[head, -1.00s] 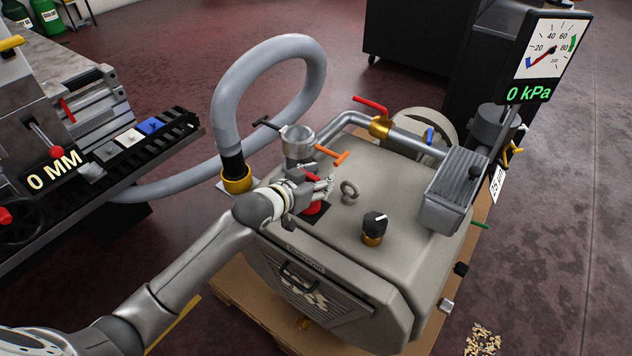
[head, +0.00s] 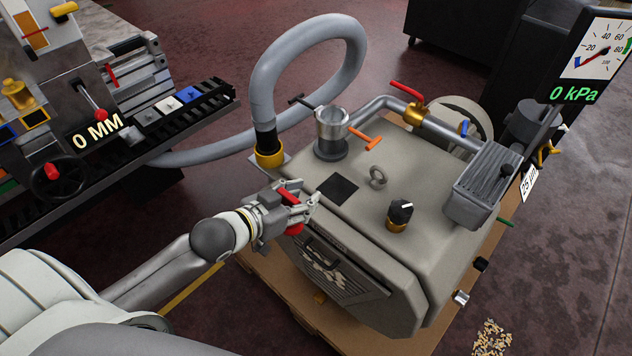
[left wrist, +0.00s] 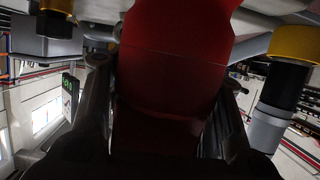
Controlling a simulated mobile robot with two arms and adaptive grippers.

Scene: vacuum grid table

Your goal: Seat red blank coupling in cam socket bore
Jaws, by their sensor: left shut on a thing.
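The red blank coupling (head: 294,229) is between the fingers of my left gripper (head: 298,211), which is shut on it. It is held in the air near the left front edge of the grey pump housing (head: 400,170). In the left wrist view the red coupling (left wrist: 175,70) fills the middle, with a dark finger on each side. The cam socket (head: 332,124) is a silver upright cup on the housing, behind and right of the gripper. Its mouth faces up, with a black lever on its left and an orange lever (head: 365,138) on its right. My right gripper is out of view.
A bare black square pad (head: 335,189) lies between gripper and socket. A lifting eye (head: 378,175), a black knob (head: 400,212) and a red-handled valve (head: 407,92) stand on the housing. A grey looped hose (head: 262,95) with a brass collar rises left of the socket.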

